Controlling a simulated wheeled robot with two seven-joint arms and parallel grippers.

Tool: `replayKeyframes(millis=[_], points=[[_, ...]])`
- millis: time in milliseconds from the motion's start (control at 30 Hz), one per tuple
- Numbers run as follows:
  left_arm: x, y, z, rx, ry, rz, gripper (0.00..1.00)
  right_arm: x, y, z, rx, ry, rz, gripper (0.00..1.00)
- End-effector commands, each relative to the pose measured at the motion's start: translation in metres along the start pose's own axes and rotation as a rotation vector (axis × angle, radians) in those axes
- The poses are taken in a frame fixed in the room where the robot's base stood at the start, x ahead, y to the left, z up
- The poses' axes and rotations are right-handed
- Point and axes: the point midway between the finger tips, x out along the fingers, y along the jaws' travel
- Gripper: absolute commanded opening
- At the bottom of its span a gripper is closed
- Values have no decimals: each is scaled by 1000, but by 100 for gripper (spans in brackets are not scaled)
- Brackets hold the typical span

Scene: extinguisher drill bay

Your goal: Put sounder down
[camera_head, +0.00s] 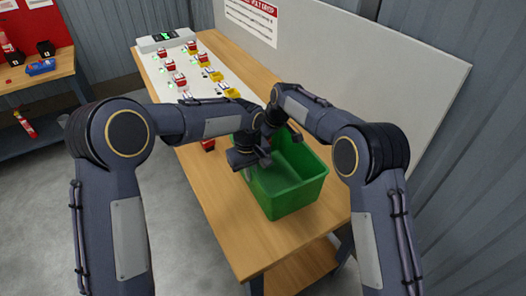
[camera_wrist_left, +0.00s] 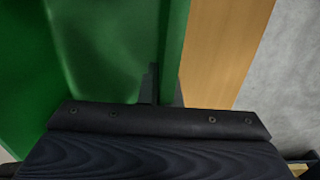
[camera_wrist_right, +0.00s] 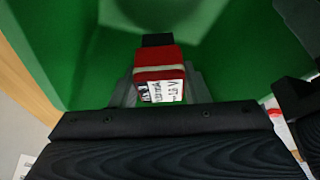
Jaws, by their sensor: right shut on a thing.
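The sounder (camera_wrist_right: 160,75) is a small red block with a pale band and a white printed label. It is between the fingers of my right gripper (camera_wrist_right: 160,90), which is shut on it, with the green bin's inside behind it. In the head view my right gripper (camera_head: 283,132) is over the far part of the green bin (camera_head: 300,197), and the sounder is hidden there. My left gripper (camera_head: 257,160) is at the bin's left wall. In the left wrist view dark finger parts (camera_wrist_left: 160,88) show close to the wall; whether they grip it is unclear.
The bin stands on a wooden table (camera_head: 222,220). Behind it is a white board (camera_head: 212,75) with several red and yellow units. A pale panel (camera_head: 350,60) runs along the table's right side. Another bench (camera_head: 40,75) stands at the far left. The table's front is clear.

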Motion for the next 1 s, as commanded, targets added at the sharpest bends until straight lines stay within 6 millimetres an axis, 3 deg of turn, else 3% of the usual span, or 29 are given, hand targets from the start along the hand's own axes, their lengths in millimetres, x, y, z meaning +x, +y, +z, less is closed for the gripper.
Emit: replayKeyframes(millis=[333, 767, 800, 867, 1000], points=[[-1, 0, 0, 0, 1, 2, 0, 44, -1, 19, 0, -2, -2, 16], [-1, 0, 0, 0, 0, 1, 0, 51, 0, 21, 0, 0, -1, 16], [-1, 0, 0, 0, 0, 1, 0, 51, 0, 22, 0, -1, -1, 44], [-1, 0, 0, 0, 1, 1, 0, 51, 0, 22, 0, -1, -1, 51], [-1, 0, 0, 0, 1, 1, 0, 51, 0, 22, 0, -1, -1, 51]])
